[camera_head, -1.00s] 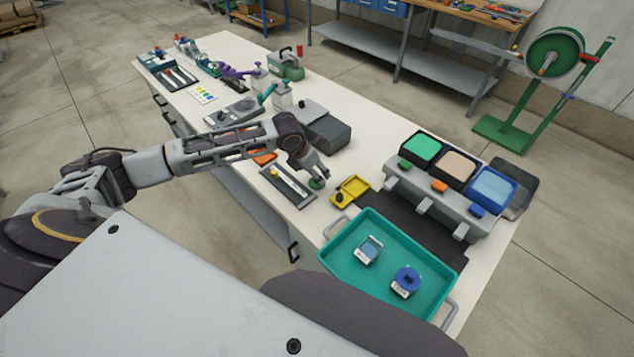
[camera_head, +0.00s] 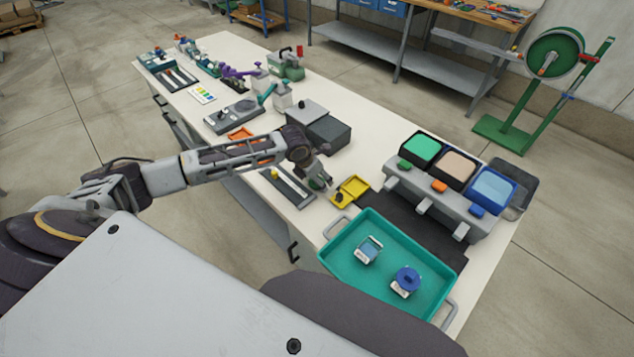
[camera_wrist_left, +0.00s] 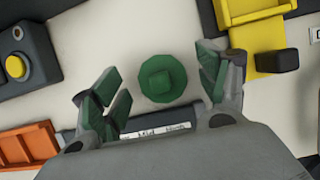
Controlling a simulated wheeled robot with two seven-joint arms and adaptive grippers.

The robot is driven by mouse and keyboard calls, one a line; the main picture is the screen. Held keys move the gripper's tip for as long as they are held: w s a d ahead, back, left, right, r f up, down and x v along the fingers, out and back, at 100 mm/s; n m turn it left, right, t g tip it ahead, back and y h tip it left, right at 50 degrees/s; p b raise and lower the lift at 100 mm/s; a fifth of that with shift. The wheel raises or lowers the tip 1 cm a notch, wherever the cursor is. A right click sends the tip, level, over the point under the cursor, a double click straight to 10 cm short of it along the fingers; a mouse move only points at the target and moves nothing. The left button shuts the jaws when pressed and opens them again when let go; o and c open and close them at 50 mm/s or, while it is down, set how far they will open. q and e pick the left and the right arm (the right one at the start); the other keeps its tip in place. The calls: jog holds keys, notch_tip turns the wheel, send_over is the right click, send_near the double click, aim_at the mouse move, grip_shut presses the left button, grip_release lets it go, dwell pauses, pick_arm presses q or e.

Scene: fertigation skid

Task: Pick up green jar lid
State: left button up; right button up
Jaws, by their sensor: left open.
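The green jar lid (camera_wrist_left: 163,79) is a round green disc with a raised square knob, lying on the pale bench top. In the left wrist view it sits between and a little beyond the open fingers of my left gripper (camera_wrist_left: 160,92), touching neither. In the head view my left gripper (camera_head: 323,188) is low over the bench, beside the yellow tray, and mostly hides the lid (camera_head: 316,184). My right gripper is not in view.
A yellow tray (camera_head: 351,190) with a dark knob is close on the right. A teal tray (camera_head: 335,262) holds two small containers. A dark slotted holder (camera_head: 290,188) and an orange tray (camera_head: 241,134) lie to the left. A three-bin stand (camera_head: 437,200) is further right.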

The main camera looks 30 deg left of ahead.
pick_arm(q)
jog(key=shift+f, duration=0.1)
dwell(0.4)
jog(key=c, duration=0.9)
notch_tip(320, 180, up, 9)
jog(key=shift+w+f, duration=0.1)
jog(key=shift+f, duration=0.05)
jog(key=shift+r, duration=0.7)
